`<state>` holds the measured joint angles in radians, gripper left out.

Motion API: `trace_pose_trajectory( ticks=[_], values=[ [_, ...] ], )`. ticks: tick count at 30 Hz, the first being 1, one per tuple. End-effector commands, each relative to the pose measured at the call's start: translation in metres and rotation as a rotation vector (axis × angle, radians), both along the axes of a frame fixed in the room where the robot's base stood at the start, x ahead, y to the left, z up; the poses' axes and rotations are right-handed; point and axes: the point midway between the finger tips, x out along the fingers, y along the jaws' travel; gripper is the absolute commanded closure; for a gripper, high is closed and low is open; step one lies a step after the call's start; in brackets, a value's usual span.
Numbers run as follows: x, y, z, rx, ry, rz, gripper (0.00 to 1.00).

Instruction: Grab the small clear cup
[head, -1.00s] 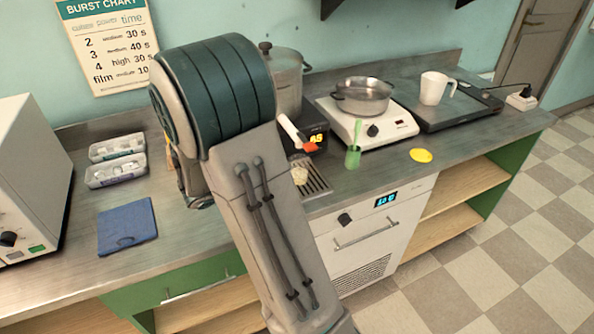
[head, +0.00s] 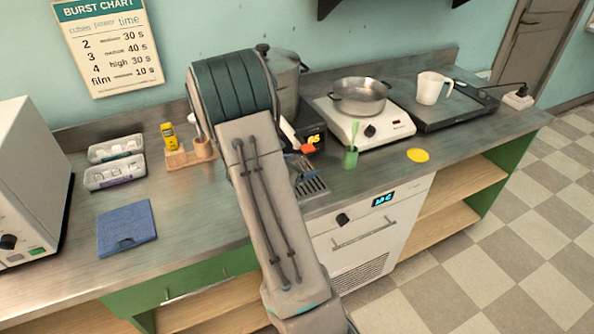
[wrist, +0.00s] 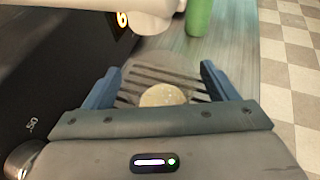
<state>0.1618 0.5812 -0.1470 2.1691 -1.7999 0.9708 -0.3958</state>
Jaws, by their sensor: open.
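A small round, pale, see-through cup with a yellowish tint (wrist: 163,95) stands on the dark slotted grate (wrist: 185,83) in the wrist view. My gripper (wrist: 161,69) is open, with one blue finger on each side of the cup and a gap on both sides. The near part of the cup is hidden behind the gripper body. In the head view my arm covers the cup, and only bits of the blue fingers show over the grate (head: 314,188).
A green cup (head: 350,158) stands right of the grate. A hotplate (head: 345,122) with a pan is behind it. A yellow disc (head: 418,155) lies farther right.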

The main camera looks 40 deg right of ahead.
Motion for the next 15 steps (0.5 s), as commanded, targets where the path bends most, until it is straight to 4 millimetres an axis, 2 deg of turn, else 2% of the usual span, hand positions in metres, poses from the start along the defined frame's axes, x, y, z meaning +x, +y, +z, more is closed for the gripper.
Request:
trace_pose_trajectory(
  ticks=[3,10,15],
  values=[
    [0.0009,-0.0077,-0.0035,0.001,0.002,0.0,0.2],
    [0.0012,-0.0084,-0.0039,0.0,0.001,0.001,0.2],
    [0.0012,-0.0082,-0.0038,0.0,0.001,0.0,0.67]
  ],
)
